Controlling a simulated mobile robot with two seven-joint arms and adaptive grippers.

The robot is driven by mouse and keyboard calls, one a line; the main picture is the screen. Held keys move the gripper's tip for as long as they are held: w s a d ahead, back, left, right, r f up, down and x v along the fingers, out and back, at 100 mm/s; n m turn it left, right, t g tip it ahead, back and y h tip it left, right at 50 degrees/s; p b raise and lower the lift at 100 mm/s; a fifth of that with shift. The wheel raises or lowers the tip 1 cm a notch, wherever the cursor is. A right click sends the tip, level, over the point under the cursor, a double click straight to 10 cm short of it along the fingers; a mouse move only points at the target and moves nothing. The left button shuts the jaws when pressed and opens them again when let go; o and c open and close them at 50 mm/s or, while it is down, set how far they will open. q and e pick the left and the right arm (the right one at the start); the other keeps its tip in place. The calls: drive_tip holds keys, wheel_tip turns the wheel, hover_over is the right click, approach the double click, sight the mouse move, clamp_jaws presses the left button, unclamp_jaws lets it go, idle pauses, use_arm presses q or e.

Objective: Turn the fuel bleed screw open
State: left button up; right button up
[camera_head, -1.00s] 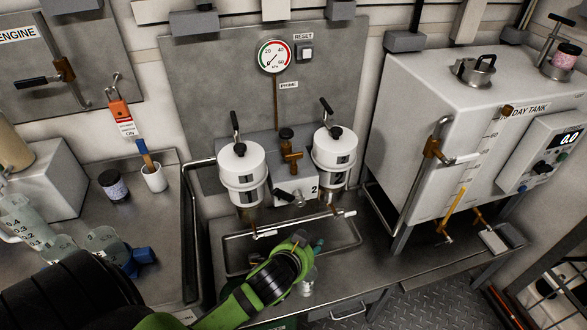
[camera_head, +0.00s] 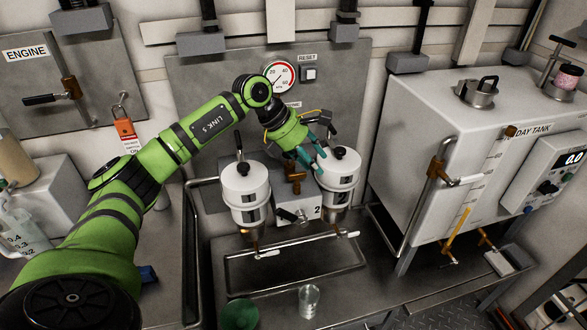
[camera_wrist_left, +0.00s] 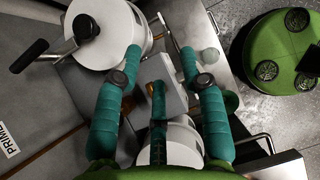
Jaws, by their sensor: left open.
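A brass fitting (camera_head: 293,182) stands on the grey block between two white filter canisters, the left one (camera_head: 244,188) and the right one (camera_head: 338,180). I cannot tell for sure which part is the fuel bleed screw. My left gripper (camera_head: 316,158) is open above the block, by the right canister's top. No grip on anything shows. My right gripper is not in view.
Lever handles with black knobs (camera_head: 338,152) rise from the canisters close to my gripper. The day tank (camera_head: 430,110) stands to the right, and a gauge (camera_head: 280,75) hangs behind.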

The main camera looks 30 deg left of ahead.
use_arm(q)
drive_tip(key=y, duration=0.2)
approach(297, 179)
drive_tip(key=w, duration=0.2)
drive_tip(key=g, duration=0.1)
drive_tip(key=shift+y, duration=0.3)
drive_tip(key=p+x, duration=0.2)
drive_tip(key=x, duration=0.3)
drive_tip(key=shift+d+f, duration=0.15)
drive_tip(key=shift+f, duration=0.05)
drive_tip(key=shift+w+d+f, duration=0.1)
drive_tip(key=shift+f, duration=0.45)
drive_tip(key=shift+c, duration=0.4)
clamp_jaws()
